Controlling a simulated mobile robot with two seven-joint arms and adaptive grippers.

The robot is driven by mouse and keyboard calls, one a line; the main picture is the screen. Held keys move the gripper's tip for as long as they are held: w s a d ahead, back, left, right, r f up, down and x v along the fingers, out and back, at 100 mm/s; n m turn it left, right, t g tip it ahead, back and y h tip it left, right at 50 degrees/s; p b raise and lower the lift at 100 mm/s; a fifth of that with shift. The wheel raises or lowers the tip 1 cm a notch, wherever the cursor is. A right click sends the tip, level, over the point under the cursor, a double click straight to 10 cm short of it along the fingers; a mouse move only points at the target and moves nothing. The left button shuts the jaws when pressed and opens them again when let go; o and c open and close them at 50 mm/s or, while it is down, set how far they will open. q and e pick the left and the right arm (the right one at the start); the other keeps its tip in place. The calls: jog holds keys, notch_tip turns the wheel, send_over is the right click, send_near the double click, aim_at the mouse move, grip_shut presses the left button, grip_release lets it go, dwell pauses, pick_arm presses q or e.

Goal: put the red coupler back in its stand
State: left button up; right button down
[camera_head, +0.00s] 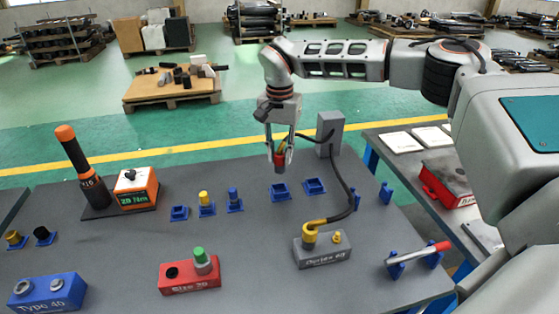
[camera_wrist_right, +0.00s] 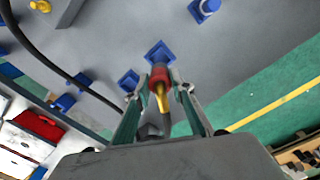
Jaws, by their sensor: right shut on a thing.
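The red coupler (camera_head: 279,159) is held between the fingers of my right gripper (camera_head: 281,148), above the table in the head view. The right wrist view also shows the coupler (camera_wrist_right: 159,74), with a yellow part behind it, between the fingertips (camera_wrist_right: 158,88). An empty blue stand (camera_head: 280,193) lies below the coupler, with a visible gap between them. In the wrist view this stand (camera_wrist_right: 158,50) appears just beyond the coupler's end. A second empty blue stand (camera_head: 315,187) is to its right. My left gripper is not in view.
A grey post (camera_head: 330,135) with a black cable stands right of the gripper. The cable runs to a yellow coupler (camera_head: 310,234) on a grey block (camera_head: 322,252). Blue stands with yellow (camera_head: 204,198) and blue (camera_head: 233,194) pieces are at the left.

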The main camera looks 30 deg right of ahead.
aim_at(280, 170)
dwell(0.3)
jog(key=shift+r+p, duration=0.2)
jog(key=shift+p, duration=0.6)
jog(key=shift+f+b, duration=0.6)
jog(key=shift+f, duration=2.4)
jog(key=shift+f, duration=0.2)
jog(key=shift+f, duration=1.35)
jog(key=c, duration=1.7)
grip_release()
jog(key=shift+r, duration=0.1)
